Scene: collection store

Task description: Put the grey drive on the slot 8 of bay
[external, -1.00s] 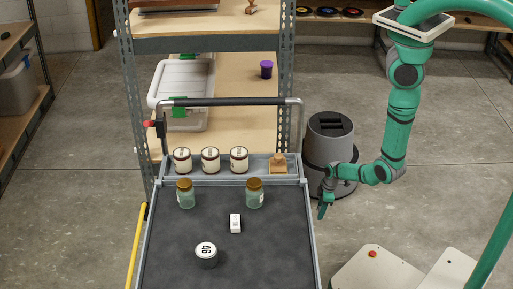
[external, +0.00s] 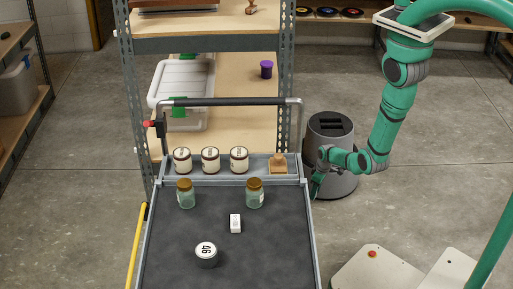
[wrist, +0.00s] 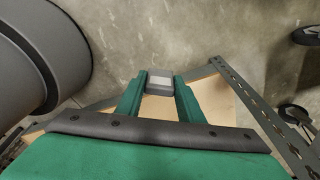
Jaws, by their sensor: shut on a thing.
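My gripper (external: 316,187) hangs just right of the cart's rim, in front of the dark cylindrical unit. In the wrist view, my gripper (wrist: 160,84) is shut on a small grey block with a pale top face, which looks like the grey drive (wrist: 159,78), held at the fingertips. The drive cannot be made out in the external view. No bay with a readable slot 8 shows in any view. The dark grey cylinder (external: 331,127) stands on the floor with dark recesses in its top; I cannot tell whether it is the bay.
The cart (external: 165,262) carries several jars, a white box (external: 235,223) and a round tin (external: 206,259). Behind it stands a shelf rack (external: 205,43) with a lidded bin (external: 185,83) and a purple cup (external: 266,69). Open floor lies right of the cylinder.

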